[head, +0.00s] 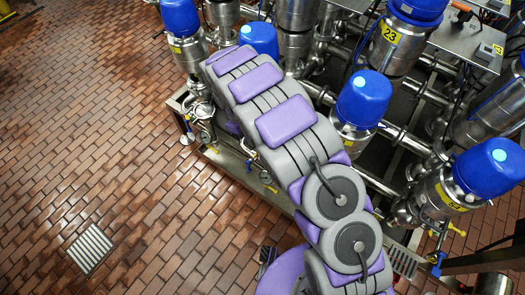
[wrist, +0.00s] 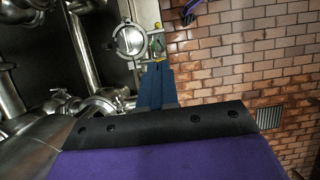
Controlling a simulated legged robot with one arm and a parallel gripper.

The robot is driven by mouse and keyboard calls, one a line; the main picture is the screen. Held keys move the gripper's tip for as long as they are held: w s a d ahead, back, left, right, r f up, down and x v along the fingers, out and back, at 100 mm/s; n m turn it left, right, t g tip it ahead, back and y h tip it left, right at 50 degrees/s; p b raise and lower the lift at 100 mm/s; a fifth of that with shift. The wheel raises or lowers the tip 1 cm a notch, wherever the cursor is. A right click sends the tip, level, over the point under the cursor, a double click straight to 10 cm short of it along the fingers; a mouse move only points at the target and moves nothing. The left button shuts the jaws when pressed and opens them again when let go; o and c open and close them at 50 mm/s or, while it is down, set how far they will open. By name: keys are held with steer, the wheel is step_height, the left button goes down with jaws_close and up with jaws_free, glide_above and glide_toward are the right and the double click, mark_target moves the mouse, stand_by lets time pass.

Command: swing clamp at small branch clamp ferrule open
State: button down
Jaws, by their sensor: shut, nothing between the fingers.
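My gripper (wrist: 157,66) shows in the wrist view as blue-grey fingers closed together beyond the black and purple wrist body, with nothing visible between them. Just ahead and left of the fingertips is a round steel ferrule with a clamp ring (wrist: 129,40). Whether its clamp is shut or swung open I cannot tell. A small green and yellow part (wrist: 155,45) is by the fingertips; whether they touch it is unclear. In the head view my arm hides the gripper. Small steel fittings (head: 203,132) show left of the arm there.
Blue-capped valves (head: 363,98) and steel pipes crowd the right side in the head view. More pipework (wrist: 84,45) lies left in the wrist view. The brick-tiled floor (head: 90,140) at left is open, with a drain grate (head: 90,249).

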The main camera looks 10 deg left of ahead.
steer(key=b+x, duration=0.1)
steer(key=x, duration=0.8)
steer(key=shift+f, duration=0.45)
steer(key=shift+s+d+r+n+t+p, duration=0.1)
steer(key=shift+s+d+n+t+p, duration=0.2)
steer(key=shift+s+n+p, duration=0.35)
